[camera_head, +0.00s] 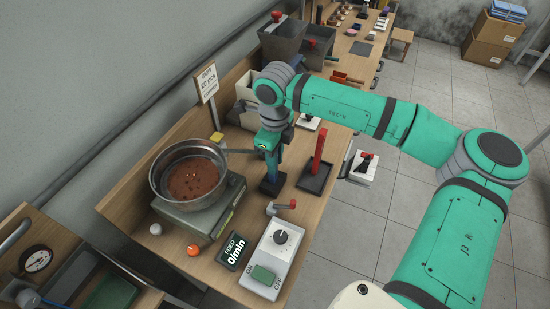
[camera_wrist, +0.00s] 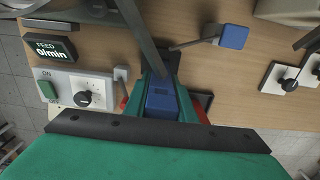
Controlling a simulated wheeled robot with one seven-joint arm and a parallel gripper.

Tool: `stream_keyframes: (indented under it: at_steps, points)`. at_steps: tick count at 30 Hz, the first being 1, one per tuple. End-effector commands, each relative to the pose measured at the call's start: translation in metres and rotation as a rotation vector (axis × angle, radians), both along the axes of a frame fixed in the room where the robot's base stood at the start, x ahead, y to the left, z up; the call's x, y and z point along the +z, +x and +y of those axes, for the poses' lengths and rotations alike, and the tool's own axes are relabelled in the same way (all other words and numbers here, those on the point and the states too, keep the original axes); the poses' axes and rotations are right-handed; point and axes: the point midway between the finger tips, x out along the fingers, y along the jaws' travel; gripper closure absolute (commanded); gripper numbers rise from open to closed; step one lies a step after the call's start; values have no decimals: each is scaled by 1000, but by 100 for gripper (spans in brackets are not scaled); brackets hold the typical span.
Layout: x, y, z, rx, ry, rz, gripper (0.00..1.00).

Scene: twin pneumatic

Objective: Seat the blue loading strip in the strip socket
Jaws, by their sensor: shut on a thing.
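My gripper (camera_head: 271,168) points down over the bench, between the steel bowl and the red upright post. It is shut on the blue loading strip (camera_wrist: 161,99), which shows between the teal fingers in the wrist view.
A steel bowl (camera_head: 188,178) on a scale-like base stands to the left. A red post (camera_head: 319,152) rises from a dark tray (camera_head: 315,179) on the right. The feed display (camera_head: 235,250) and switch box (camera_head: 273,262) are nearer. A thin rod and blue pad (camera_wrist: 233,36) lie close by.

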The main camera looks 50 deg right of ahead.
Motion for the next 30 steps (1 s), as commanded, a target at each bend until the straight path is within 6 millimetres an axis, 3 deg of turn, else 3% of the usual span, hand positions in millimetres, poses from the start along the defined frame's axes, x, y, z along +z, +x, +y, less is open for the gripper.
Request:
stream_keyframes:
  at_steps: [18,19,21,30]
  points:
    - [-13,0,0,0,0,-1,100]
    - [-13,0,0,0,-1,-1,72]
    - [-13,0,0,0,-1,-1,55]
    - [-12,0,0,0,0,0,55]
